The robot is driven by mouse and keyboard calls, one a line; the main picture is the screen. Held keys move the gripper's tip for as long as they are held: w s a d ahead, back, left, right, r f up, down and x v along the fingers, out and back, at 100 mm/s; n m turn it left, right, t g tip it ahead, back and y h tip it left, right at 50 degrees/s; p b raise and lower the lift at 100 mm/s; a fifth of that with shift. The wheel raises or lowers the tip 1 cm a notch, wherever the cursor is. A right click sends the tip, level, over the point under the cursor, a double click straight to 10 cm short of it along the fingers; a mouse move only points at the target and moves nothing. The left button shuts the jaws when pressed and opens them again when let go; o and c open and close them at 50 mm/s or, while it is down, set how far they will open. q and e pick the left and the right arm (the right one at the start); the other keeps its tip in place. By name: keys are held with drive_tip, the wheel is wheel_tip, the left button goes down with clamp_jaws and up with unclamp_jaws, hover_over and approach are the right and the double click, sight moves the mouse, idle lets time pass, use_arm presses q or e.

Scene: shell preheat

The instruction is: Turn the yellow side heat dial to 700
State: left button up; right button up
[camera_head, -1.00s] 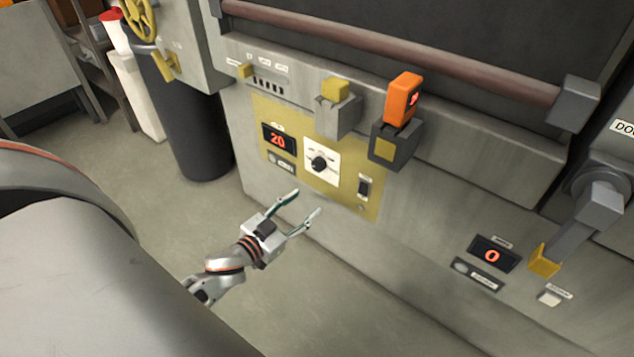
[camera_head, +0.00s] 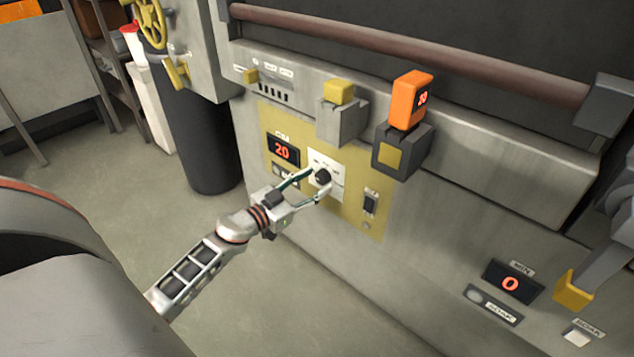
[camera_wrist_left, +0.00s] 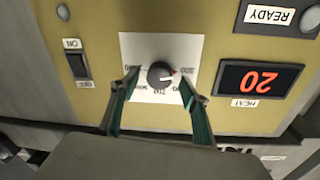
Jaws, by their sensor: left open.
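The black heat dial (camera_head: 323,176) sits on a white plate on the yellow panel (camera_head: 378,215) of the grey machine. My right gripper is not in view.
A dark switch (camera_head: 370,202) is right of the dial on the panel. A second display (camera_head: 511,283) reads 0 at lower right. Open floor lies left of the machine.

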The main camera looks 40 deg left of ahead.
use_arm(q)
drive_tip(key=shift+w+d, duration=0.1)
drive_tip(key=shift+w, duration=0.4)
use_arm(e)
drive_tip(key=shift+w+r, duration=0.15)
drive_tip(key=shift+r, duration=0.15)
use_arm(q)
drive_tip(key=c, duration=1.1)
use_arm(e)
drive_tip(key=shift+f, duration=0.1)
